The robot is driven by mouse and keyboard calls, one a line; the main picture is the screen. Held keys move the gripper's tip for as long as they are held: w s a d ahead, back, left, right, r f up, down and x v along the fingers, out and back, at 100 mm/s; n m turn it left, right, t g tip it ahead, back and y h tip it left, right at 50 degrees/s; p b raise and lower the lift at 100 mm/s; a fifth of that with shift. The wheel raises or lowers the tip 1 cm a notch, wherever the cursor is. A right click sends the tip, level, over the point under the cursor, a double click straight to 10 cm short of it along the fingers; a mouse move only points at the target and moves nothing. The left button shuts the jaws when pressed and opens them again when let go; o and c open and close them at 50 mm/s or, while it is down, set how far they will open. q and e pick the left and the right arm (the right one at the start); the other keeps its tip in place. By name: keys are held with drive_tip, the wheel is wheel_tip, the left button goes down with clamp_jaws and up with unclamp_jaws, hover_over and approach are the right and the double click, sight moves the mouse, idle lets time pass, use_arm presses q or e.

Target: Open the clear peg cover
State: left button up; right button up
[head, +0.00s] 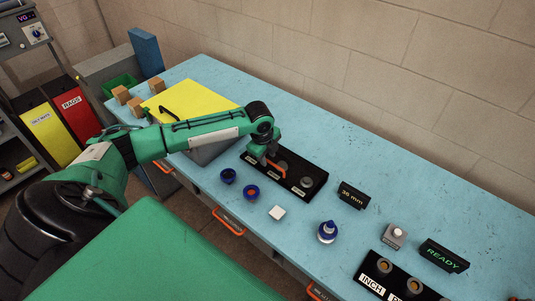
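My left arm reaches in from the left across the bench. My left gripper (267,157) points down over the far-left part of a black rack (318,195) on the blue bench. An orange bar (276,169) shows right at the fingers; whether they hold it or only stand beside it is too small to tell. Round grey pegs or sockets (307,182) show on the rack. I cannot clearly make out the clear peg cover; any clear panel there is too faint to see, and the gripper hides part of the rack. My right gripper is not in view.
A "30 mm" sign (353,195), a button box (394,236) and a READY display (444,255) stand to the right.

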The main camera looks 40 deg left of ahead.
use_arm(q)
drive_tip(key=shift+f, duration=0.45)
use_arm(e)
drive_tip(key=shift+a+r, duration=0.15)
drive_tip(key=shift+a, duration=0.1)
use_arm(q)
drive_tip(key=shift+c, duration=0.4)
clamp_jaws()
drive_tip(key=shift+w, duration=0.1)
drive_tip(key=shift+w, duration=0.1)
